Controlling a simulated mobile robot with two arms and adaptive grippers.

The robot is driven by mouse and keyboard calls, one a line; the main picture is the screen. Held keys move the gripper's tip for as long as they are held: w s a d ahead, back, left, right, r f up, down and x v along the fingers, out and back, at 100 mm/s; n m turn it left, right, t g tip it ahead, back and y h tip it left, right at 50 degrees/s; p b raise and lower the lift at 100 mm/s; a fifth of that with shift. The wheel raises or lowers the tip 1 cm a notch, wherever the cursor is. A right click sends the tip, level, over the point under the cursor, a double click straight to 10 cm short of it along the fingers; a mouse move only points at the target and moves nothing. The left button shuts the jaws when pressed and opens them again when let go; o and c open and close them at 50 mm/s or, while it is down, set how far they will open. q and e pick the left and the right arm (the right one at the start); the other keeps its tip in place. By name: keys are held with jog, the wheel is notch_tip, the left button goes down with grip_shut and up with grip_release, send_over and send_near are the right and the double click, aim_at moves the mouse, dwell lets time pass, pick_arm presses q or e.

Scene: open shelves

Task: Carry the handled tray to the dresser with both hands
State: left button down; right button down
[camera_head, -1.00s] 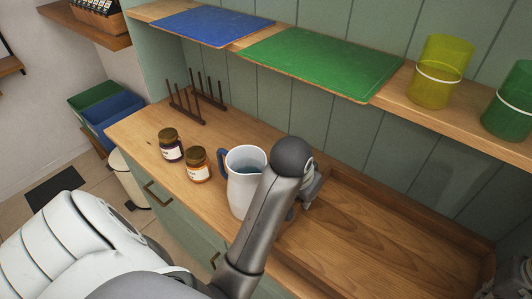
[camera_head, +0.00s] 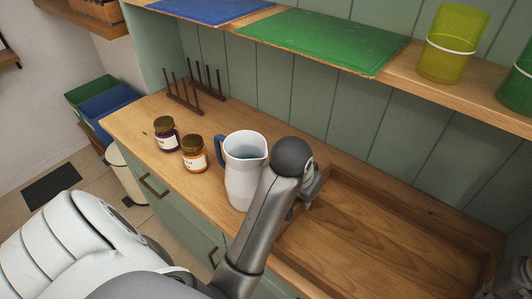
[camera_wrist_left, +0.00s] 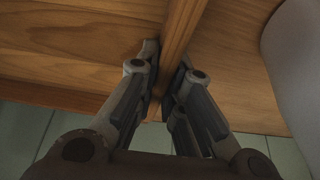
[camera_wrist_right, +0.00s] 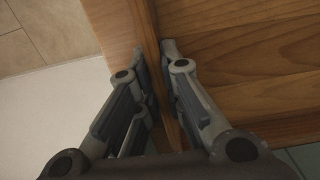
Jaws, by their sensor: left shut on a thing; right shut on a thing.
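The wooden tray (camera_head: 385,245) with raised walls lies on the wooden top of the green dresser (camera_head: 150,130) at the right of the head view. My left gripper (camera_head: 312,190) is at the tray's left end, partly hidden behind its own arm. In the left wrist view the left gripper (camera_wrist_left: 165,62) is shut on the tray's wall. In the right wrist view my right gripper (camera_wrist_right: 163,62) is shut on the opposite wall of the tray (camera_wrist_right: 240,60). In the head view the right gripper is barely visible at the lower right edge. The tray looks empty.
A white pitcher (camera_head: 243,170) stands just left of the tray, close to my left arm. Two jars (camera_head: 194,155) and a dark peg rack (camera_head: 185,95) stand farther left. A shelf above holds a green mat (camera_head: 310,40), a blue mat (camera_head: 215,8) and a yellow cup (camera_head: 452,45).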

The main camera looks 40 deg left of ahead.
pick_arm(q)
jog(key=c, duration=1.5)
grip_release()
jog(key=shift+c, duration=0.2)
pick_arm(e)
jog(key=c, duration=1.6)
grip_release()
jog(key=shift+o, duration=0.2)
